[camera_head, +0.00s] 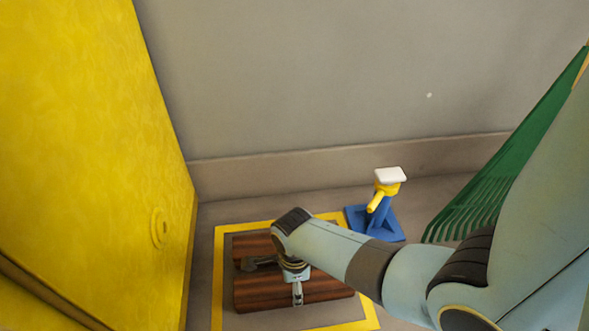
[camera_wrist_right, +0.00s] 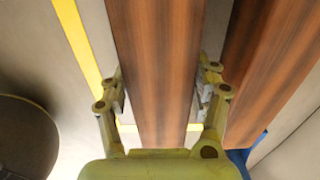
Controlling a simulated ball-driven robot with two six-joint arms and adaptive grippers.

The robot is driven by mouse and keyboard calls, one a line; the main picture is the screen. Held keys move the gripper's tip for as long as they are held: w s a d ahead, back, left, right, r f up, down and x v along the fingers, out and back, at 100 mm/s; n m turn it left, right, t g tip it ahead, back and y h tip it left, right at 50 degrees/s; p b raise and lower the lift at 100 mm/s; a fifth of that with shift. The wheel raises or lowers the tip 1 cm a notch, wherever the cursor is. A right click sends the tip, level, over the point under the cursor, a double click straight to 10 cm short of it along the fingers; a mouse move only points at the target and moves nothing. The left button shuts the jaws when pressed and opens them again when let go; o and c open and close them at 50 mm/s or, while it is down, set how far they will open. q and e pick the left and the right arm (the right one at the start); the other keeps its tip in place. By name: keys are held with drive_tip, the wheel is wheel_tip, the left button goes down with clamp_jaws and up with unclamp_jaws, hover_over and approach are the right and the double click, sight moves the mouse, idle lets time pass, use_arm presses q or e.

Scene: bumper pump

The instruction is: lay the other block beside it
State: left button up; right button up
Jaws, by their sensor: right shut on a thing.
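Two long brown wooden blocks lie side by side inside a yellow square outline (camera_head: 219,262) on the floor. My right gripper (camera_head: 295,288) reaches down over the near block (camera_head: 262,295) and is shut on it, one finger on each long side. In the right wrist view, the gripper (camera_wrist_right: 162,95) grips this held block (camera_wrist_right: 155,60). The far block (camera_head: 248,245) runs alongside, with a narrow gap between them; it shows at the right of the wrist view (camera_wrist_right: 275,65). I cannot tell whether the held block touches the floor. My left gripper is not in view.
A blue-based pump (camera_head: 386,222) with a yellow neck and white top stands right of the outline. A large yellow panel (camera_head: 100,130) rises at left. A green rake-like piece (camera_head: 510,150) leans at right, and a grey wall (camera_head: 340,80) closes the back.

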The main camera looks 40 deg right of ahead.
drive_tip(key=shift+f, duration=0.1)
idle(0.3)
drive_tip(key=o, duration=1.7)
